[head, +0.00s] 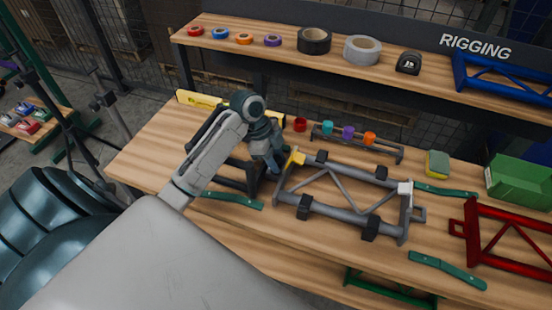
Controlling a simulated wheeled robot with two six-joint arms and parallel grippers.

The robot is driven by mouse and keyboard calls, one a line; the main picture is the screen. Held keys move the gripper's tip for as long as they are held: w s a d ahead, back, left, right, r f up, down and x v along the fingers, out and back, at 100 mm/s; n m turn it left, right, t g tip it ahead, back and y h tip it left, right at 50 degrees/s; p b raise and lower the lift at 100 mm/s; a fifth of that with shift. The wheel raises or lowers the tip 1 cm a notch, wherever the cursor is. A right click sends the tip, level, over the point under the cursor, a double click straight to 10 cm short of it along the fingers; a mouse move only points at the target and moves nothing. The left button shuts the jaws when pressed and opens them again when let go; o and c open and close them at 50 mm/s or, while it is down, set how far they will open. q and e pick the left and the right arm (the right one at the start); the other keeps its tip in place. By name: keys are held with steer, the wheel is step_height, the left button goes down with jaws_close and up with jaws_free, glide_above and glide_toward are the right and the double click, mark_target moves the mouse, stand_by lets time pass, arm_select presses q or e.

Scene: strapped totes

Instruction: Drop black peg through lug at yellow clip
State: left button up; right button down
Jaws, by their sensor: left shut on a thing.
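A grey truss frame (340,192) lies on the wooden bench with black blocks on its rails. A yellow clip (296,157) sits at its left upper corner, and a white clip (405,188) at its right upper corner. My left gripper (274,170) is just left of the yellow clip, pointing down between the grey truss and a dark frame (238,184). It is shut, with the black peg mostly hidden between its fingers. The lug at the yellow clip is hidden behind the gripper. My right gripper is out of view.
Red, teal, purple and orange pieces (348,132) stand behind the truss. A red frame (510,240) and green box (520,182) are at right. A shelf (290,50) with tape rolls runs behind.

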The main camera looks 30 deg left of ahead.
arm_select(q)
steer(key=shift+s+d+f, duration=0.15)
steer(key=shift+s+f, duration=0.1)
steer(key=shift+f, duration=0.3)
steer(key=o, duration=1.1)
steer(key=shift+c, duration=0.2)
steer(key=w+b+v, duration=0.1)
steer(key=v, duration=1)
steer(key=shift+s+r, duration=0.3)
steer(key=shift+r, duration=0.15)
